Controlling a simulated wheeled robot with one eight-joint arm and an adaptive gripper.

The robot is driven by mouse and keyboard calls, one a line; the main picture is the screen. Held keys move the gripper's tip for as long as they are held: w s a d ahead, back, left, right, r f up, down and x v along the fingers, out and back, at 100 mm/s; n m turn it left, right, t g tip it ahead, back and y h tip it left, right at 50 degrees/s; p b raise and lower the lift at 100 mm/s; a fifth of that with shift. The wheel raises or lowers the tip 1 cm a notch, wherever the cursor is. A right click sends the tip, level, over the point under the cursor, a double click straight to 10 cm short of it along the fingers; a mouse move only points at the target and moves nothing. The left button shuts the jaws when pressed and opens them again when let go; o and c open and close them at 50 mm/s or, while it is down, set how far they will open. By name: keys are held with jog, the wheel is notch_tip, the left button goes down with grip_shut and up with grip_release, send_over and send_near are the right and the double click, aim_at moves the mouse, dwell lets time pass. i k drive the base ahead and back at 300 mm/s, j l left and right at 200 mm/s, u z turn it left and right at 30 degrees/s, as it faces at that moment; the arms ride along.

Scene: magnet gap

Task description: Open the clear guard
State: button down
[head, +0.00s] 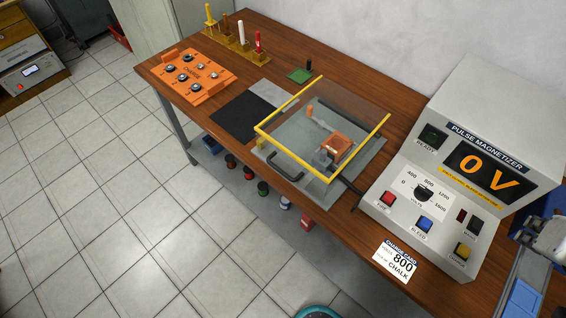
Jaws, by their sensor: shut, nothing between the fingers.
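The clear guard (290,127) is a see-through panel with yellow edging on its left, front and right sides. It lies lowered over a grey fixture plate (372,160) on the bench. A dark bar handle (287,168) shows at its front left. Through the guard I see an orange-brown block (337,146) and a small orange post.
The pulse magnetizer (480,150), reading 0 V, stands right of the guard. A charge card (397,262) lies before it. A black mat (247,117), orange tray (198,96) and rack of coloured sticks (240,45) are left.

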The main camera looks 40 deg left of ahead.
aim_at(256, 129)
jog(key=u, duration=1.7)
jog(key=i+j, duration=0.2)
jog(key=j, duration=0.15)
